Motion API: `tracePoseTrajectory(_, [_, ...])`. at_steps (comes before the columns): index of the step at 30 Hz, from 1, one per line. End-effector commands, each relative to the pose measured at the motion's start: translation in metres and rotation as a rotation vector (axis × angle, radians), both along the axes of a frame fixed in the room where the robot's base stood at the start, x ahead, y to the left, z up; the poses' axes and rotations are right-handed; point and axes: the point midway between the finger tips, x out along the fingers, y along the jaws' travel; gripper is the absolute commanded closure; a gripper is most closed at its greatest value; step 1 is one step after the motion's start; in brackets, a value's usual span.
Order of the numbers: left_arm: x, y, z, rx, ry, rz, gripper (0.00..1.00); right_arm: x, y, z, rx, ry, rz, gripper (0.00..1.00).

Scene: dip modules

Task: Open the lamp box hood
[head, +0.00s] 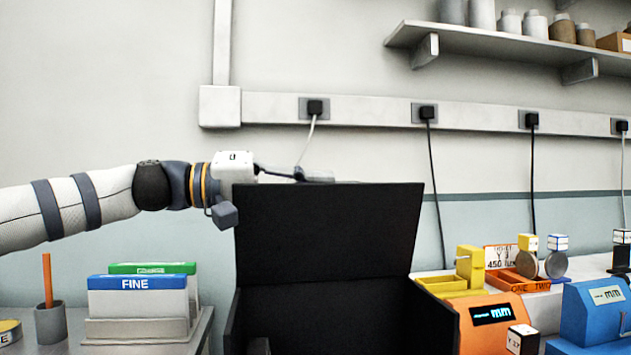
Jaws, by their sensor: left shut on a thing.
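The lamp box is a black box in the middle of the head view, with its side wall (432,318) showing at the right. Its black hood (325,230) stands raised as a broad, nearly upright panel above the dark inside. My left gripper (308,175) is at the hood's top edge, left of its middle, and is shut on the hood. The exact contact of the fingers is partly hidden by the edge. My right gripper is not in view.
At left are a pencil cup (50,322) and a blue-topped FINE box (138,298). At right, close to the lamp box, are an orange device (490,322), a yellow tray (440,286) and a blue device (592,310). A shelf (500,42) and cords (435,180) are on the wall behind.

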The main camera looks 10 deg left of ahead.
Motion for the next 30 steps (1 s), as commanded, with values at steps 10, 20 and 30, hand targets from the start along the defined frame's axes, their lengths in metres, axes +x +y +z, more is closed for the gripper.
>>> tracePoseTrajectory(10, [0.001, 0.000, -0.004, 0.003, 0.003, 0.002, 0.70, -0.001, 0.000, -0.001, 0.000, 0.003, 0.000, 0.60])
tracePoseTrajectory(20, [0.001, 0.000, -0.004, 0.004, 0.003, 0.000, 0.70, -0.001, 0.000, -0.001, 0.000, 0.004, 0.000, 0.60])
tracePoseTrajectory(30, [-0.017, 0.045, -0.001, -0.001, -0.001, 0.005, 0.70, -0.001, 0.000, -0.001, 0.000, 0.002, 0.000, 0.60])
